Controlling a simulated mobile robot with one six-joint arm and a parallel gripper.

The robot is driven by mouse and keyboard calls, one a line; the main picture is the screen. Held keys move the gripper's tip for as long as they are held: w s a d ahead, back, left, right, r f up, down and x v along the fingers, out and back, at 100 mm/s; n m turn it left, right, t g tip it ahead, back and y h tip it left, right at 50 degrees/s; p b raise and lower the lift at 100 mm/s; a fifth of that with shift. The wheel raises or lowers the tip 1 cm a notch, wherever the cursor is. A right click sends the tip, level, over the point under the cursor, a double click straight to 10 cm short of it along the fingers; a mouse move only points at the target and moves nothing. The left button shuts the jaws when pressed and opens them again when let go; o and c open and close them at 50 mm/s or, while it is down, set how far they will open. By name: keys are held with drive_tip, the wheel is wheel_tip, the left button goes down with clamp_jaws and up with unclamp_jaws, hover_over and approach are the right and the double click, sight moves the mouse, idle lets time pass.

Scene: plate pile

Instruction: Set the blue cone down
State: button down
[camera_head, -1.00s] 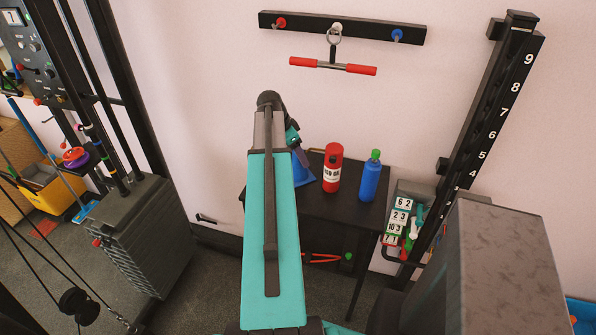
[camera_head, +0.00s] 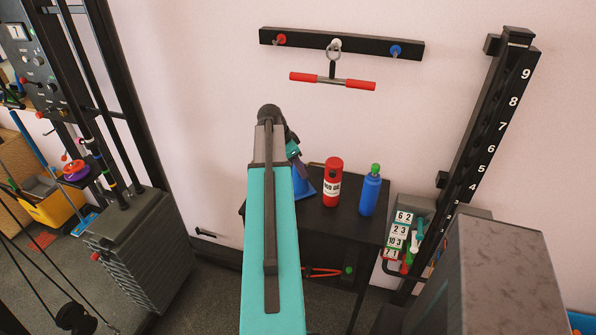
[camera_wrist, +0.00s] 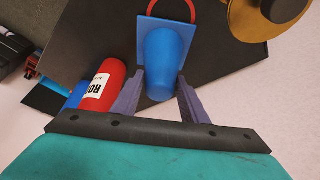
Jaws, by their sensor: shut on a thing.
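The blue cone (camera_wrist: 168,55) is between the two purple fingers of my gripper (camera_wrist: 163,84) in the wrist view. My gripper is shut on its narrow end, and its square base points away from me. In the head view, the cone (camera_head: 303,184) shows partly behind my arm, by the black table (camera_head: 340,228). Its base looks at or very near the tabletop; I cannot tell whether it touches. My gripper (camera_head: 302,168) is mostly hidden there.
A red bottle (camera_head: 332,184) and a blue bottle with a green cap (camera_head: 370,192) stand right of the cone. A red ring (camera_wrist: 180,8) and a gold disc (camera_wrist: 262,15) lie beyond it in the wrist view. A red-handled bar (camera_head: 332,80) hangs on the wall above.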

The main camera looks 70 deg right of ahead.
wheel_tip(320, 180, up, 4)
drive_tip(key=shift+f+p, duration=0.15)
drive_tip(key=shift+p, duration=0.65)
drive_tip(key=s+a+b, duration=0.1)
drive_tip(key=a+b, duration=0.4)
drive_tip(key=a, duration=1)
drive_tip(key=shift+s+a+r, duration=0.15)
drive_tip(key=shift+a+r, duration=0.1)
drive_tip(key=shift+r, duration=0.05)
drive_tip(key=shift+a+r+b, duration=0.15)
drive_tip(key=shift+a+b, duration=0.05)
drive_tip(key=shift+b, duration=0.3)
